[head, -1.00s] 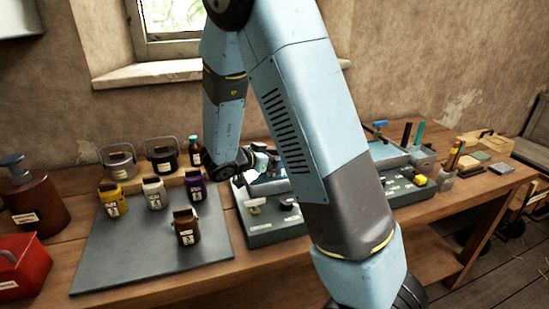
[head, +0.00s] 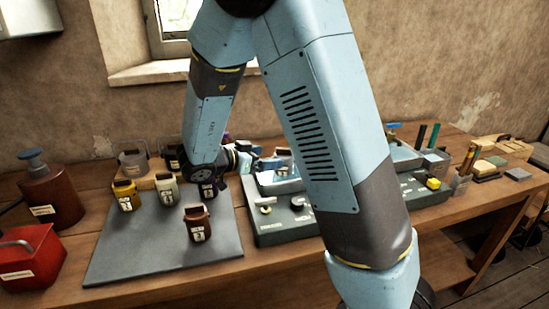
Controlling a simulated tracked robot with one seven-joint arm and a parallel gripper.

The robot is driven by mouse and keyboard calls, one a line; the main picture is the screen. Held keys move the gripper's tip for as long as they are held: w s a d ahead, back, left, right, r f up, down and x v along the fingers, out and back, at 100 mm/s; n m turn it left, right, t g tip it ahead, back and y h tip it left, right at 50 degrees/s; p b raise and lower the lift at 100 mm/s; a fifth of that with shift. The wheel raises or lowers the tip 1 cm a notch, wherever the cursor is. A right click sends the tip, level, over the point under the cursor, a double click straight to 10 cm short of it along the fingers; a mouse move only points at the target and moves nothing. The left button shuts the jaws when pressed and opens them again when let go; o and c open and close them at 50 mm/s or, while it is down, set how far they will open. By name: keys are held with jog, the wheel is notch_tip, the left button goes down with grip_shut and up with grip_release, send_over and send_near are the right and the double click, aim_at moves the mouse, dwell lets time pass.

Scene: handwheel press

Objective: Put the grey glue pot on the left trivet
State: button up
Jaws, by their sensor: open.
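The grey glue pot (head: 132,161), with a raised wire handle, stands at the back left of the bench on a wooden strip. A black pot (head: 171,158) with a similar handle stands just right of it, partly hidden by my arm. My gripper (head: 270,163) is small in view, right of both pots and over the back of the grey-green press station. It points right, away from the grey pot, and is open, with nothing seen between its fingers. I cannot make out the left trivet; my arm covers much of the middle of the bench.
A red caddy (head: 30,258) and brown pump bottle (head: 50,190) are at left. The station (head: 285,229) fills the middle. The mat's front left is clear.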

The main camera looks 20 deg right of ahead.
jog(key=shift+v, duration=1.05)
jog(key=w+a+r+n+t+y, duration=0.1)
jog(key=w+r+n+t+y, duration=0.25)
jog(key=r+y, duration=0.3)
jog(key=w+r+n+t+y, duration=0.25)
jog(key=r+t+y, duration=0.2)
jog(key=r, duration=0.25)
jog(key=s+r+n+g+y, duration=0.2)
jog(key=s+r+n+y, duration=0.2)
jog(key=s+y, duration=0.3)
jog(key=s+d+f+n+g+h, duration=0.1)
jog(key=s+d, duration=0.4)
jog(key=s, duration=0.6)
jog(key=s+d+f+n+g+h, duration=0.2)
jog(key=s+d+g+h, duration=0.1)
jog(key=s, duration=0.9)
jog(key=shift+d+n+g, duration=0.3)
jog(key=shift+d+g, duration=0.6)
jog(key=shift+d, duration=0.05)
